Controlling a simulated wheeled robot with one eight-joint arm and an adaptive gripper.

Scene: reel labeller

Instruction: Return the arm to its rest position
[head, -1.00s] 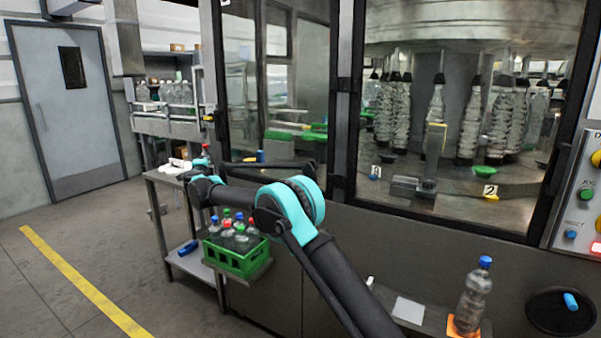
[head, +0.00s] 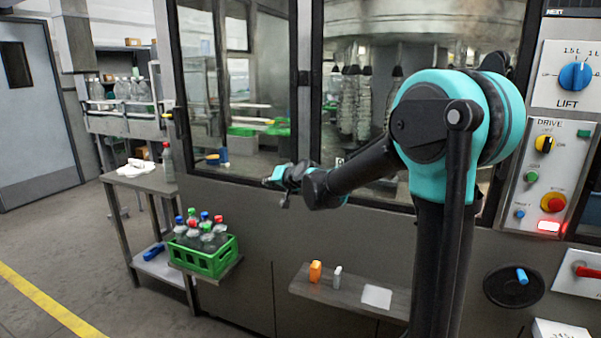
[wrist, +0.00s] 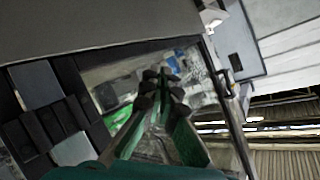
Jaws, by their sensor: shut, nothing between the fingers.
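My teal and black arm rises from the bottom right of the head view, bends at a large teal joint and points left in front of the machine's glass. My gripper (head: 270,182) is at its far end, small in this view, held in the air clear of the crate and the shelf. In the wrist view its fingers (wrist: 166,82) come together, shut with nothing between them. A tilted window with green and blue shapes lies beyond them.
A green crate (head: 204,262) of capped bottles stands lower left. A narrow shelf (head: 335,297) holds an orange item (head: 315,271), a small pale item (head: 337,277) and a white sheet (head: 377,296). A side table (head: 150,182) stands left; the control panel (head: 561,190) is right.

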